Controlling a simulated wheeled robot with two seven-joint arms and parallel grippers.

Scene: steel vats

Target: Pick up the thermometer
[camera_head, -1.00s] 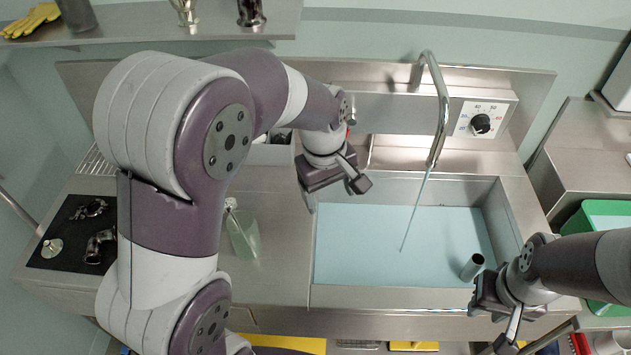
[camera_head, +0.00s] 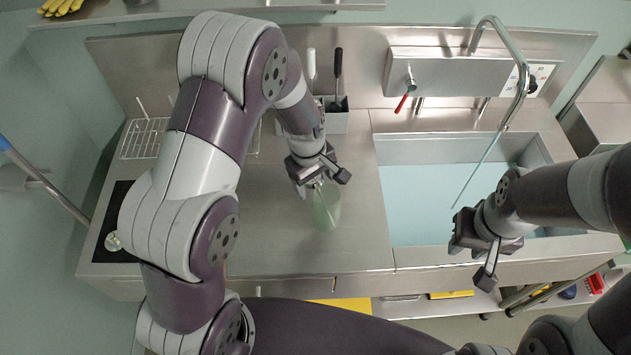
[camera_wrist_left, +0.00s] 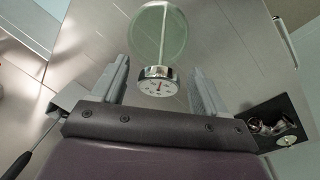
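In the head view the beaker (camera_head: 327,212) stands on the steel counter left of the sink, and the dial is mostly hidden by my left gripper (camera_head: 325,178). In the left wrist view my left gripper (camera_wrist_left: 160,72) is open, with one finger on each side of the dial and gaps to both. My right gripper (camera_head: 475,262) is open and empty over the sink's front edge.
The water-filled sink (camera_head: 420,205) lies right of the beaker. A black mat with metal fittings (camera_wrist_left: 270,125) lies at the counter's left end. A wire rack (camera_head: 143,143) and a holder with tools (camera_head: 338,121) stand behind. The counter around the beaker is clear.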

